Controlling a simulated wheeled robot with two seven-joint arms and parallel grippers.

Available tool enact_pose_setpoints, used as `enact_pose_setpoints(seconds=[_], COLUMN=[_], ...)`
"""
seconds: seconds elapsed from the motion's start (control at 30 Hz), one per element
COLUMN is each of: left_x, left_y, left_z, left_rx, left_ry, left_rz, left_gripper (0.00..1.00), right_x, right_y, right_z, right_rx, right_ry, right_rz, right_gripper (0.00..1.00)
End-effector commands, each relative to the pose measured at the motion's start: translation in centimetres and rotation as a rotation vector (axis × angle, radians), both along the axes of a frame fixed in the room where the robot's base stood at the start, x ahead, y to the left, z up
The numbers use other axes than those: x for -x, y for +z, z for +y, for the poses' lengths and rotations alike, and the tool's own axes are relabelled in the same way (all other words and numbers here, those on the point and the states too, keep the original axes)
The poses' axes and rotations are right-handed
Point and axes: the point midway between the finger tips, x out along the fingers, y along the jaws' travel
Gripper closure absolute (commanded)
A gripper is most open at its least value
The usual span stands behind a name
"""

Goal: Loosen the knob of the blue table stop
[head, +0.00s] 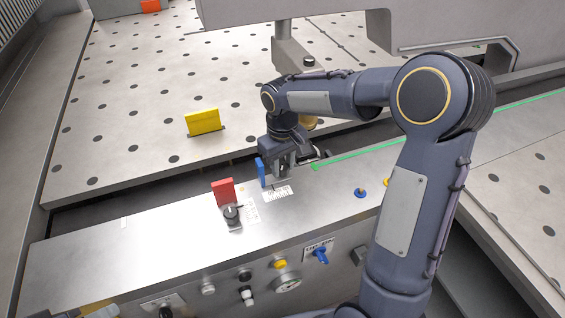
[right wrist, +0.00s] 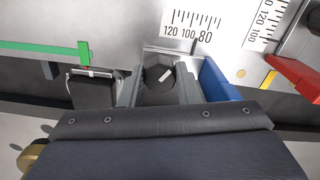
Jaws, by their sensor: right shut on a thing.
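The blue table stop (head: 261,173) stands upright on the steel ledge, beside a printed scale (head: 277,193). In the right wrist view the blue stop (right wrist: 217,80) is just right of my fingers. Its black knob (right wrist: 158,76), with a white mark, sits between the two fingers of my right gripper (right wrist: 160,92). My right gripper (head: 283,172) points down and is shut on this knob. In the head view the gripper hides the knob. My left gripper is not in view.
A red stop (head: 223,191) with a black knob (head: 231,213) stands left of the blue one. A yellow stop (head: 203,122) is on the perforated table behind. A green strip (head: 390,145) runs to the right. Buttons and a blue lever (head: 320,255) are on the front panel.

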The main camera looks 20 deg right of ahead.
Motion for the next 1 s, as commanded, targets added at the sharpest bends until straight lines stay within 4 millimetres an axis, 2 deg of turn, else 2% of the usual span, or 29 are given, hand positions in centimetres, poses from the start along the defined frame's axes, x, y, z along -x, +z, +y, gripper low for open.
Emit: enact_pose_setpoints(seconds=[0.5,1.0], left_x=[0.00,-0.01], left_y=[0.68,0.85], left_z=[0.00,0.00], left_rx=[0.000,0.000], left_ry=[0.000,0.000], left_rz=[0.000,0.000], left_gripper=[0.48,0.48], right_x=[-0.04,-0.06], right_y=[0.10,0.08], right_z=[-0.02,-0.01], right_rx=[0.000,0.000], right_ry=[0.419,0.561], right_rz=[-0.002,-0.003], right_gripper=[0.93,0.93])
